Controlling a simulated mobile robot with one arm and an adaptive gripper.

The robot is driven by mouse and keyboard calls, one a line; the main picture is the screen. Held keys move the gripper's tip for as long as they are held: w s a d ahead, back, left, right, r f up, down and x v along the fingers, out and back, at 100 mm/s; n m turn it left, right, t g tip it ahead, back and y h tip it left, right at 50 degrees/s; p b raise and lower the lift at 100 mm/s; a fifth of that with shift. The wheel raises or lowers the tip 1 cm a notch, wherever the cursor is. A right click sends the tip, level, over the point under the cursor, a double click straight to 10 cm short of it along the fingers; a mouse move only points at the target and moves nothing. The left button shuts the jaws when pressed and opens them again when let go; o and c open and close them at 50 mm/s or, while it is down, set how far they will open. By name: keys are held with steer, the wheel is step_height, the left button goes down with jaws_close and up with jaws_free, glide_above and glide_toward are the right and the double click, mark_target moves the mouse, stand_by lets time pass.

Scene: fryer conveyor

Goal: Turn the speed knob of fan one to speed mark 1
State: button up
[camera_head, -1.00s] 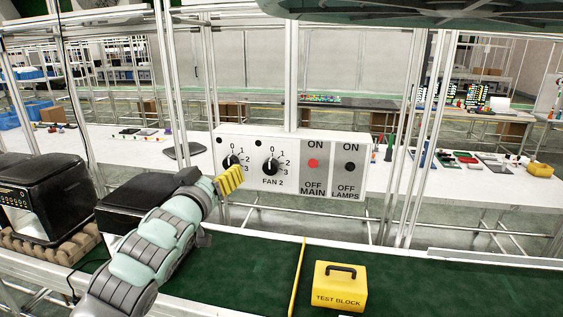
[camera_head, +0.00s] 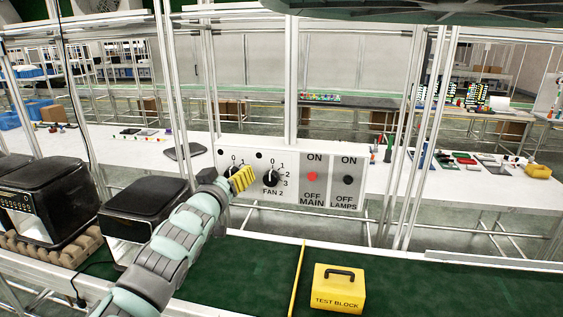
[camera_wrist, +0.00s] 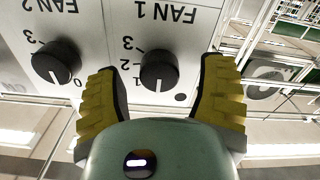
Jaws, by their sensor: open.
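The fan one speed knob (camera_wrist: 159,71) is a black round knob on the white control panel (camera_head: 330,200). In the wrist view, which shows the panel upside down, its white pointer line points straight down the picture, away from the 1, 2 and 3 marks on its left. The spot where that line ends is partly hidden by my gripper body. My gripper (camera_wrist: 161,75) has its yellow ribbed fingers apart, one on each side of this knob, with gaps visible. In the head view, my gripper (camera_head: 242,179) covers most of this knob.
The fan 2 knob (camera_wrist: 55,62) is close beside my left-hand finger in the wrist view. The red main switch (camera_head: 312,176) and black lamps switch (camera_head: 348,180) are farther right. A yellow test block (camera_head: 338,289) sits on the green conveyor (camera_head: 235,270). Black fryers (camera_head: 50,195) stand left.

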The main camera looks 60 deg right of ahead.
steer(key=shift+o, duration=0.2)
steer(key=shift+s, duration=0.1)
steer(key=c, duration=1.2)
steer(key=shift+c, duration=0.2)
steer(key=shift+f+m+b, duration=0.15)
steer(key=shift+m+b, duration=0.35)
steer(key=shift+b, duration=0.7)
steer(key=m+b, duration=0.2)
steer(key=b, duration=0.1)
steer(key=shift+f+m+b, duration=0.1)
steer(key=shift+m+b, duration=0.2)
steer(key=shift+b, duration=0.1)
jaws_close()
steer(key=shift+s+r+m+b, duration=0.1)
steer(key=shift+r+m+b, duration=0.05)
steer(key=shift+m+b, duration=0.75)
steer(key=shift+r+m+b, duration=0.15)
steer(key=shift+m+b, duration=0.4)
steer(key=shift+m, duration=0.65)
steer(key=shift+d, duration=0.1)
